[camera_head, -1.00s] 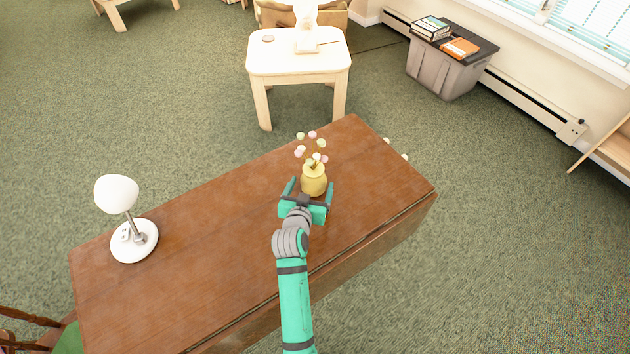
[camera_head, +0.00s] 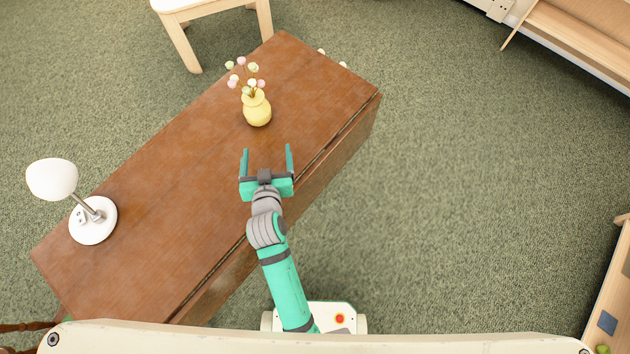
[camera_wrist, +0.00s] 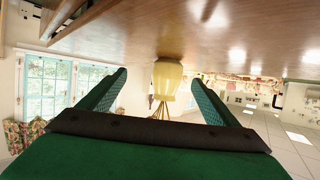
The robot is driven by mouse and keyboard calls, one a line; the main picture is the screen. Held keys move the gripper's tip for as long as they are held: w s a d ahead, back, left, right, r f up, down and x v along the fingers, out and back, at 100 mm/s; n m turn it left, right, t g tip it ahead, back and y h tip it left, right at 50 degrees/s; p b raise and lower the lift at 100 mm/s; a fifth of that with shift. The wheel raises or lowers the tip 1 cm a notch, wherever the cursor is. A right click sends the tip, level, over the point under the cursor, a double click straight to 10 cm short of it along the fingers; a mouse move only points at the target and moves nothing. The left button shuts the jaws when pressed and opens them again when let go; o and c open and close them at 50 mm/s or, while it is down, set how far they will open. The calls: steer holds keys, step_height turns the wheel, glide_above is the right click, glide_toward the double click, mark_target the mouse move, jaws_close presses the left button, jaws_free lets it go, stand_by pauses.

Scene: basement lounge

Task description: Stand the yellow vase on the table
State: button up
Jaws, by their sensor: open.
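The yellow vase (camera_head: 257,110) holds several pink and pale flowers and stands upright on the brown wooden table (camera_head: 170,200), toward its far end. My gripper (camera_head: 267,152) is open and empty, at the table's near edge, with its fingers pointing toward the vase and a gap between them and it. In the wrist view, which looks upside down, the vase (camera_wrist: 167,78) shows beyond and between the two open fingers (camera_wrist: 160,90), its base against the tabletop (camera_wrist: 200,30).
A white lamp (camera_head: 92,220) stands on the left part of the table. A pale wooden side table (camera_head: 215,12) is beyond the far edge. The tabletop between lamp and vase is clear. A wooden shelf (camera_head: 580,40) is at the upper right.

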steer(key=s+d+f, duration=0.1)
steer(key=s+d, duration=0.3)
steer(key=s, duration=0.3)
steer(key=s+d+f, duration=0.1)
steer(key=s+d, duration=0.3)
steer(key=s, duration=0.3)
steer(key=s+d+r+t+h, duration=0.1)
steer(key=s+d+r, duration=0.2)
steer(key=s, duration=0.4)
steer(key=s+d+r+m+t+h, duration=0.1)
steer(key=s+d+r, duration=0.2)
steer(key=s+r, duration=0.2)
steer(key=s, duration=0.2)
steer(key=shift+s+d+r+m, duration=0.15)
steer(key=shift+s+d+m, duration=0.15)
steer(key=shift+s+d, duration=0.1)
